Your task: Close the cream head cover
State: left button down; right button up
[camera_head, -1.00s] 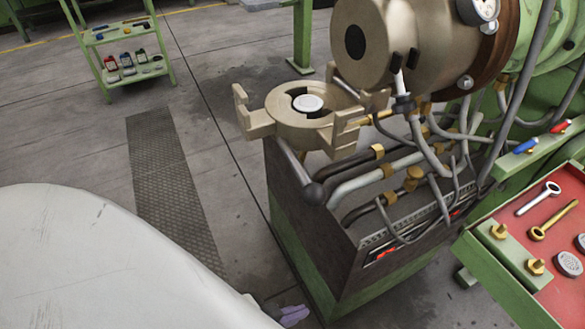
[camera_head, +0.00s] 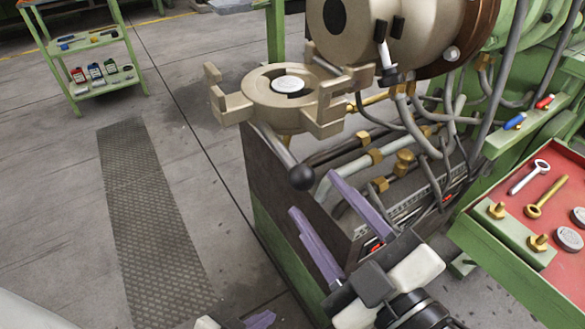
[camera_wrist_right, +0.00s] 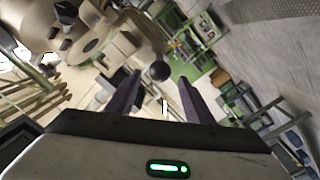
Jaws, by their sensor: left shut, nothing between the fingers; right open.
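The cream head cover (camera_head: 270,112), a ring with lugs and a pale disc in its middle, stands swung out flat beside the cream cylindrical head (camera_head: 345,25). Its handle slopes down to a black ball knob (camera_head: 302,177). My right gripper (camera_head: 314,195) is open and empty, its purple fingers pointing up towards the knob from below. In the right wrist view the knob (camera_wrist_right: 159,71) shows beyond and between the fingertips, apparently apart from them. My left gripper (camera_head: 260,320) is shut at the bottom edge, mostly cut off.
Grey pipes and brass fittings (camera_head: 405,160) crowd the machine right of the knob. A red tray (camera_head: 550,215) with tools stands at the right. A green trolley (camera_head: 85,50) is at the far left.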

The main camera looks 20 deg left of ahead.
aim_at(292, 161)
jog(key=x, duration=0.9)
grip_shut()
